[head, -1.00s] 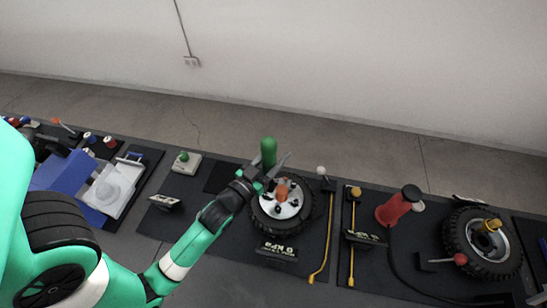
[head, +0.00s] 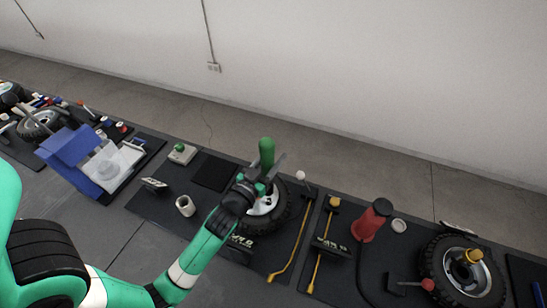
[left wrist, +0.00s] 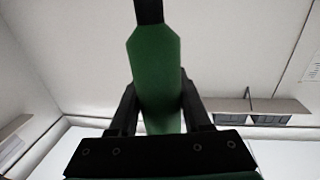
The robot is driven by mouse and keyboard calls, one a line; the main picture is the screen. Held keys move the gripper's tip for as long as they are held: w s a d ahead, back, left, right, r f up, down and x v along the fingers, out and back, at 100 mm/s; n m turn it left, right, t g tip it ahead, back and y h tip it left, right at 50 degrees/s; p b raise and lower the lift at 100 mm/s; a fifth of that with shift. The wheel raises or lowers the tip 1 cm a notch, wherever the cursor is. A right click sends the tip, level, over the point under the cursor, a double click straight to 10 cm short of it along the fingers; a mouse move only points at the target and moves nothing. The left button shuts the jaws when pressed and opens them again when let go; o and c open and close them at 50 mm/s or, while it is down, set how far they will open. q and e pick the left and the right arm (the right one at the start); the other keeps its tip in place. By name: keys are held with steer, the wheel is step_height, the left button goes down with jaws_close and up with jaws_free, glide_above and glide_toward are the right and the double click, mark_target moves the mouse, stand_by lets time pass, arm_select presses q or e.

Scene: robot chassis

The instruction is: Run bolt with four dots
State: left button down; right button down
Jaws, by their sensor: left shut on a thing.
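My left gripper (head: 266,168) is shut on a green tool (head: 266,152) that stands roughly upright above the left wheel (head: 280,206). The green tool (left wrist: 157,70) fills the middle of the left wrist view between the two dark fingers, with a black end at the top. The gripper and forearm cover much of the wheel and its hub. I cannot make out any bolt or dots on it. Whether the tool touches the wheel is hidden. My right gripper is not in view.
A white hollow cylinder (head: 185,206) stands left of the wheel. A green button box (head: 182,153) is behind it. Yellow bent bars (head: 292,248) lie right of the wheel. Farther right are a red bottle-shaped item (head: 371,222) and another wheel (head: 462,284).

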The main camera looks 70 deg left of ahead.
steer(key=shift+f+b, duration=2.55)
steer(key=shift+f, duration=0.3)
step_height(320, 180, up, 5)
steer(key=p, duration=0.4)
steer(key=shift+p, duration=0.35)
